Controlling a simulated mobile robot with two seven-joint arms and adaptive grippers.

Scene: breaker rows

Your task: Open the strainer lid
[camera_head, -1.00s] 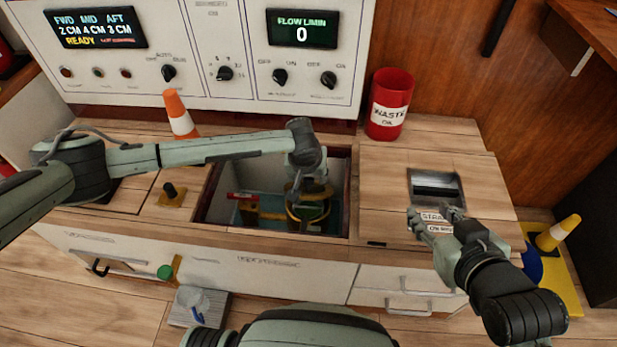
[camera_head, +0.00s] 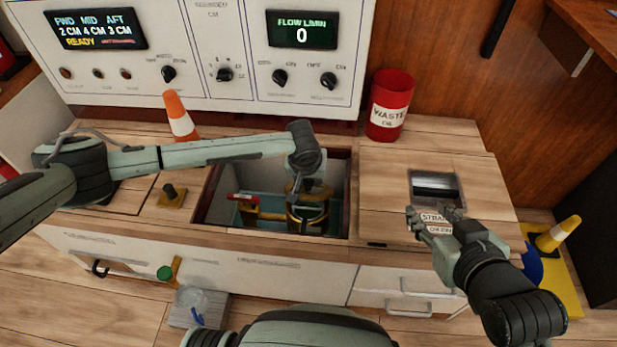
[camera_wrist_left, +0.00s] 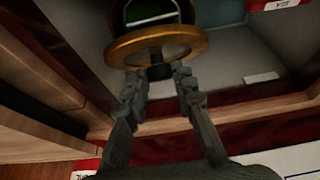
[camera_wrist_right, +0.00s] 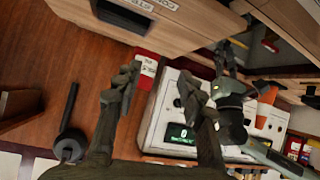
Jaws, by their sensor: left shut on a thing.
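The strainer lid (camera_wrist_left: 160,46) is a round brass-rimmed disc with a clear-looking middle and a dark knob (camera_wrist_left: 160,71). My left gripper (camera_wrist_left: 159,78) is shut on the knob, one finger on each side. In the head view the left gripper (camera_head: 307,187) reaches down into the open floor bay, right above the brass strainer (camera_head: 308,217). The arm partly hides the strainer. I cannot tell whether the lid touches the body. My right gripper (camera_head: 437,217) is open and empty above the cabinet top at the right; its spread fingers (camera_wrist_right: 160,85) show in the right wrist view.
The bay's wooden rim (camera_head: 275,234) and walls surround the left gripper closely. A red-handled part (camera_head: 245,205) lies inside at the left. An orange cone (camera_head: 180,118), a red waste oil bin (camera_head: 389,105) and the control panel (camera_head: 215,85) stand behind.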

